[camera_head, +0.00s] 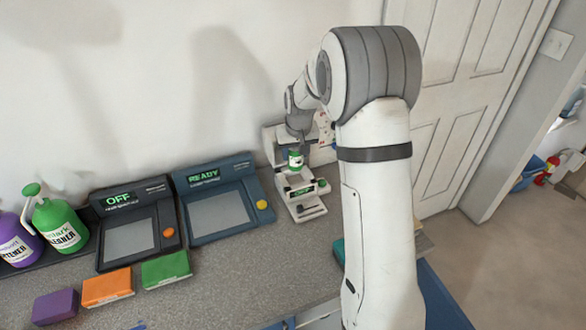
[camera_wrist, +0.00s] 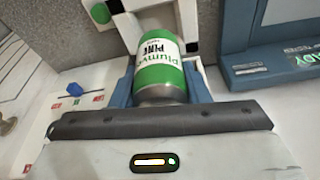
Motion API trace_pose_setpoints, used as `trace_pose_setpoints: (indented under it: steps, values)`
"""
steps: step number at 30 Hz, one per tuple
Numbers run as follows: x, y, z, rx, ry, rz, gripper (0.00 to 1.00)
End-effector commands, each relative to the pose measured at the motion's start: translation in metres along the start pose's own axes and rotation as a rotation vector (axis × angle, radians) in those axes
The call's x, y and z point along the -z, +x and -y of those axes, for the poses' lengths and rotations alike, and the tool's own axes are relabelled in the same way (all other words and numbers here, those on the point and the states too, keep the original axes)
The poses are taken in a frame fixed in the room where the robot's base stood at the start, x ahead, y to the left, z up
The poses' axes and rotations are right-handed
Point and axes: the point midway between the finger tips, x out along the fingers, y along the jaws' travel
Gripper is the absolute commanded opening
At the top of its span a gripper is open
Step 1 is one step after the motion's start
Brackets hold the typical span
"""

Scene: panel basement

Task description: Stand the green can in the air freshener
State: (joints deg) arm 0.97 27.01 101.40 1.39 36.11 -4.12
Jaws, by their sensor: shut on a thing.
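The green can (camera_wrist: 161,70), with a white label band and a metal end, is between the blue fingers of my gripper (camera_wrist: 160,84) in the wrist view. My gripper is shut on it. In the head view the can (camera_head: 295,160) hangs below my gripper (camera_head: 297,146), roughly upright, over or just in front of the white air freshener (camera_head: 302,190) with its small green display. Part of the white air freshener (camera_wrist: 128,28) also shows behind the can in the wrist view. I cannot tell whether the can touches it.
Left of the air freshener stand a blue READY console (camera_head: 218,195) and a black OFF console (camera_head: 137,222). Green (camera_head: 166,269), orange (camera_head: 107,287) and purple (camera_head: 56,306) blocks lie in front. Green (camera_head: 60,226) and purple (camera_head: 17,242) bottles stand far left. The counter's front middle is clear.

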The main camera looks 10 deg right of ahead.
Motion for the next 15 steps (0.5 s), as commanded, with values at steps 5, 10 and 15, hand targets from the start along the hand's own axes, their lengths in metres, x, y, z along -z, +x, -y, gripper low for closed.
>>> trace_pose_setpoints:
  steps: [5, 10, 15]
  values:
    - [-0.004, 0.016, 0.001, 0.0, -0.001, 0.001, 0.14]
    - [-0.01, 0.034, 0.001, 0.001, -0.001, 0.004, 0.14]
    - [-0.014, 0.051, 0.001, 0.0, -0.001, 0.0, 0.14]
